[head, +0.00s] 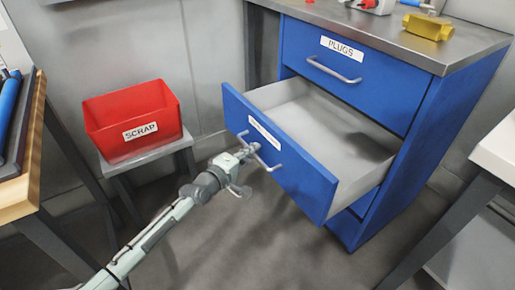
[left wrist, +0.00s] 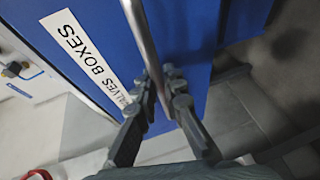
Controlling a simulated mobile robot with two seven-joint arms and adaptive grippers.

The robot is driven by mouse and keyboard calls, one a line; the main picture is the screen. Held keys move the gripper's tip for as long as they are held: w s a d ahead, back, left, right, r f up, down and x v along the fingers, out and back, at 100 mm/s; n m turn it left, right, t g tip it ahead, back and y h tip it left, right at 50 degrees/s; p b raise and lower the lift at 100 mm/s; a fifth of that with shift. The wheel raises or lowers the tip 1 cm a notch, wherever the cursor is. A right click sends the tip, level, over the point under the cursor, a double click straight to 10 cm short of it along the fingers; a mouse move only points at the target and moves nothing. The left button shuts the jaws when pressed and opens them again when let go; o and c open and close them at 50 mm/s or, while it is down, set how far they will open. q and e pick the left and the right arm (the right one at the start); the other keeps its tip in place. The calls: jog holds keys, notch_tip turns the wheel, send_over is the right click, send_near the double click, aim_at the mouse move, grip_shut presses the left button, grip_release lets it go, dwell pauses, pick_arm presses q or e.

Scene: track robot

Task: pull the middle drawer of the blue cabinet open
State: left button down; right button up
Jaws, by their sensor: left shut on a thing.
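The blue cabinet (head: 437,140) stands at the right in the head view. Its middle drawer (head: 305,170) stands well out, and its pale inside (head: 335,135) shows, empty as far as I can see. The drawer's front also shows in the left wrist view (left wrist: 200,40), with a white label partly hidden by a finger and ending in "BOXES". My left gripper (head: 250,156) is at the front of this drawer, shut on its metal bar handle (head: 271,165). In the left wrist view the handle (left wrist: 143,40) runs between the fingers (left wrist: 158,85). My right gripper is not in view.
The closed top drawer (head: 345,75) is labelled PLUGS. A red SCRAP bin (head: 105,112) stands on a low grey stand at the left. A wooden-edged bench (head: 25,170) is at far left, a pale table (head: 497,150) at far right. The floor before the drawer is clear.

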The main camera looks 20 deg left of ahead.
pick_arm(q)
jog(key=shift+s+a, duration=0.1)
dwell(0.3)
jog(key=c, duration=1.9)
grip_release()
jog(key=shift+s, duration=0.1)
jog(key=v, duration=1.2)
jog(key=shift+f, duration=0.1)
